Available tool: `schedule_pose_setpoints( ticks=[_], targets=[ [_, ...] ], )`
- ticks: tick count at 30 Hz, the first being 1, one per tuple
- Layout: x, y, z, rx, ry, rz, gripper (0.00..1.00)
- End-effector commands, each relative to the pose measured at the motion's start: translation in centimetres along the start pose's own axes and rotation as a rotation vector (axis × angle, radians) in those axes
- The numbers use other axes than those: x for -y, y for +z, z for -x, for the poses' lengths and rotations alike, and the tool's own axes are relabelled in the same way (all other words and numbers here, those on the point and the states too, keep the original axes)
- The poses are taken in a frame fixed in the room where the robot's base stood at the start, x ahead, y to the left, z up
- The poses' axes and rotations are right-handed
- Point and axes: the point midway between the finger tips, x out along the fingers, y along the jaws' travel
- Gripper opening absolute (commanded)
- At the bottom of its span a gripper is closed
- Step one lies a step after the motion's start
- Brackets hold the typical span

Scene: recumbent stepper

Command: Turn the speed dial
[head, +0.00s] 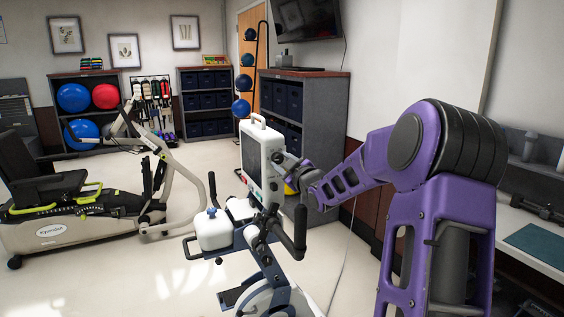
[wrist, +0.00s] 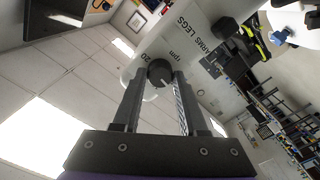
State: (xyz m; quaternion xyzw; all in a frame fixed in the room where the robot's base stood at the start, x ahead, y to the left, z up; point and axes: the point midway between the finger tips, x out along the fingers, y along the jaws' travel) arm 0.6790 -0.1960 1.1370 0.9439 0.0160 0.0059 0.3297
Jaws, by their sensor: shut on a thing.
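A round black dial (wrist: 160,71) sits on the white side of the machine's console (wrist: 184,48) in the wrist view, beside the printed "rpm" and "20". My gripper (wrist: 159,77) is shut on this dial, one finger on each side of it. In the head view, my gripper (head: 283,166) meets the right side of the white console (head: 258,150); the dial itself is hidden there. A second black knob (wrist: 225,28) sticks out near the printed "ARMS LEGS", apart from my fingers.
The console stands on an exercise machine with black handles (head: 300,228) and a white bottle-like part (head: 213,228). A recumbent stepper (head: 75,205) is at the left. A grey shelf (head: 315,135) stands close behind my arm. A counter (head: 540,235) is at the right.

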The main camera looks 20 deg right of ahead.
Motion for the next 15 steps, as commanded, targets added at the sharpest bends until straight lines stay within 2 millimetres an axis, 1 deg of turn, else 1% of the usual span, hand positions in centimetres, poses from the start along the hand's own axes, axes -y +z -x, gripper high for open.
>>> schedule_pose_setpoints(
  ticks=[15],
  targets=[
    [-0.01, -0.05, 0.02, 0.003, -0.002, -0.462, 0.00]
  ],
)
